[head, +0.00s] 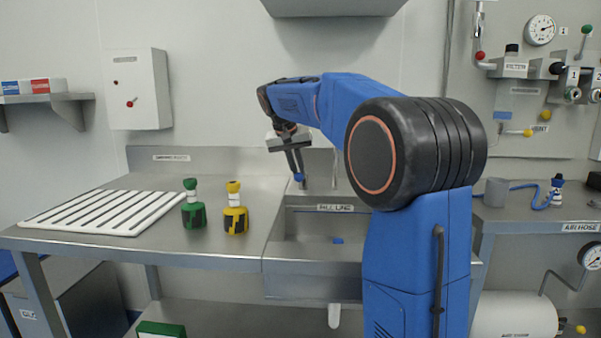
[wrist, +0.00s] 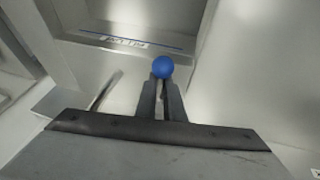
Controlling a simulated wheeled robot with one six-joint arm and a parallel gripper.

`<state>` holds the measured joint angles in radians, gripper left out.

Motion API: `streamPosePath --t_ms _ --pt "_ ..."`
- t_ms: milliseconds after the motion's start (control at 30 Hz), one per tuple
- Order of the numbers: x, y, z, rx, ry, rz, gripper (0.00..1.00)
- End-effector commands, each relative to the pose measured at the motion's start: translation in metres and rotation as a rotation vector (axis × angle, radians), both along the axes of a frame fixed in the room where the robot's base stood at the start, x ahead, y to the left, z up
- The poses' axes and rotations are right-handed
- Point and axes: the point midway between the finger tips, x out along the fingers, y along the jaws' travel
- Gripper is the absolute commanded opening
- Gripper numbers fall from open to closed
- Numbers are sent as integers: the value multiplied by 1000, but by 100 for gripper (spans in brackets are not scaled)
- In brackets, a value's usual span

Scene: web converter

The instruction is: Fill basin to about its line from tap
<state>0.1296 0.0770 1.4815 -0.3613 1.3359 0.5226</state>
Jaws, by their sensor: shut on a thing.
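The basin (head: 300,224) is a steel sink sunk into the counter, with a "FILL LINE" label (head: 335,208) on its back wall. The label and a blue line also show in the wrist view (wrist: 125,42). My gripper (head: 298,176) points down behind the basin's back edge. It is shut on a blue ball-shaped knob (wrist: 163,67), which looks like the tap's handle. A thin metal rod (wrist: 104,90), perhaps the tap's spout, stands beside the gripper. My arm hides the basin's right part, and I cannot tell the water level.
A white slatted rack (head: 100,212) lies on the left counter. A green-and-black fitting (head: 193,207) and a yellow-and-black one (head: 235,210) stand left of the basin. A grey cup (head: 496,192) and a blue hose (head: 535,197) are on the right counter.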

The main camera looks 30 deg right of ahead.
Motion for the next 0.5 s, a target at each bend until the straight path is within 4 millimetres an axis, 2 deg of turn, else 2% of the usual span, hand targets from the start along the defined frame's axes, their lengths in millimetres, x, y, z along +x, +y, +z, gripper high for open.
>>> streamPosePath --t_ms 500 --pt "25 20 -2 1 6 -380 0"
